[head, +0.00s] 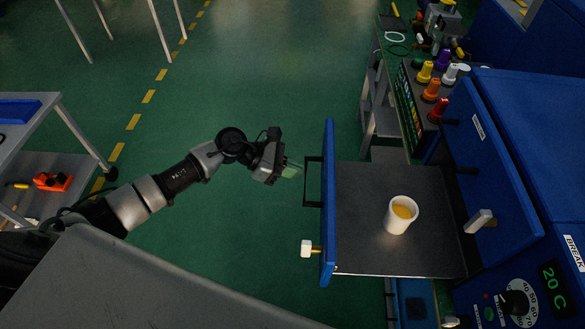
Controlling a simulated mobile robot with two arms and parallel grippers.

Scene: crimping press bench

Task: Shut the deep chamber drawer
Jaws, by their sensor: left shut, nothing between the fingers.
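The deep chamber drawer is pulled out of the blue machine at the right, with its blue front panel (328,215) facing left and its dark floor (365,255) showing. A black bar handle (312,182) and a white knob (306,249) stick out from the front panel. A white cup (398,215) with orange-yellow contents stands upright in the drawer. My left gripper (292,170) is shut and empty, just left of the handle; I cannot tell if it touches the handle. My right gripper is not in view.
The blue machine (490,150) has a light handle (480,220) and a dial (516,302) with a 20 C display. Several coloured knobs (431,90) sit on a unit behind the drawer. A grey table (35,120) stands at the left. Green floor (240,90) is open between.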

